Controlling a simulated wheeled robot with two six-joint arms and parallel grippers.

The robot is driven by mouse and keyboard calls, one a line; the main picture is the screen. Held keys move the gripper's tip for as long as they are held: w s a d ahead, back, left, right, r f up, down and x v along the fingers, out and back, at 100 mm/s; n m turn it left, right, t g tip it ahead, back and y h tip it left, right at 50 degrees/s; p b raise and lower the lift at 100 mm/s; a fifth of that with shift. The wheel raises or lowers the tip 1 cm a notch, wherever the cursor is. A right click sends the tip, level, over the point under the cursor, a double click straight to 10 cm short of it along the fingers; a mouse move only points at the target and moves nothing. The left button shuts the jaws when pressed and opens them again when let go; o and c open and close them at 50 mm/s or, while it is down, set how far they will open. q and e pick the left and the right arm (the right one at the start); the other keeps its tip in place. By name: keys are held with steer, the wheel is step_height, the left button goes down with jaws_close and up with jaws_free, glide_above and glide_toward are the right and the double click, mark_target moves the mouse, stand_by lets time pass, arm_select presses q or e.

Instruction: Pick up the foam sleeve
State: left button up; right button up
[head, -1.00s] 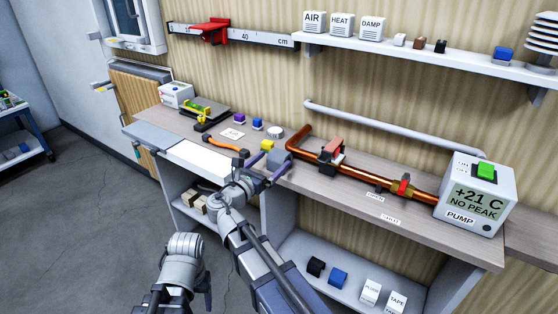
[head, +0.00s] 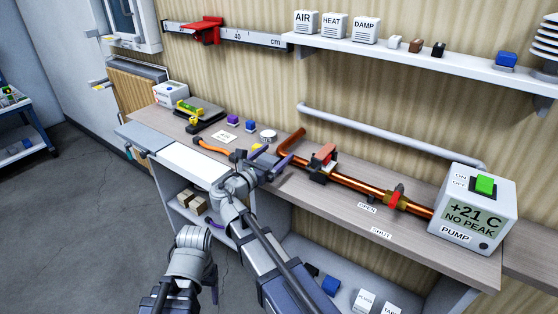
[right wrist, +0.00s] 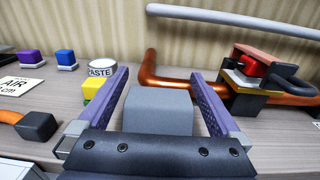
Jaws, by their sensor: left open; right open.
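A plain grey block (right wrist: 158,112), which I take to be the foam sleeve, is on the bench in the right wrist view. My right gripper (right wrist: 160,74) is open, with one purple finger on each side of the block. Gaps show between block and fingers; I cannot tell whether it touches them lower down. In the head view the right gripper (head: 262,158) is over the bench, left of the copper pipe's clamp, and largely hides the block. Part of my left arm shows at the bottom, but its gripper cannot be made out.
A copper pipe (head: 348,182) with a red-topped clamp (head: 323,160) and a red valve (head: 395,198) runs right to the pump box (head: 470,212). The yellow block (right wrist: 92,86) and PASTE tin (right wrist: 103,68) stand close left of my right gripper. An orange hose end (right wrist: 37,126) lies further left.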

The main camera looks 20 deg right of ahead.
steer(key=shift+w+d, duration=0.3)
steer(key=shift+s+a, duration=0.1)
steer(key=shift+a, duration=0.1)
steer(key=shift+c, duration=0.6)
steer(key=shift+d, duration=0.1)
steer(key=shift+c, duration=0.8)
arm_select(q)
steer(key=shift+w+d, duration=0.1)
steer(key=shift+d, duration=0.1)
arm_select(e)
steer(key=c, duration=1)
steer(key=shift+o, duration=0.2)
steer(key=shift+r, duration=0.1)
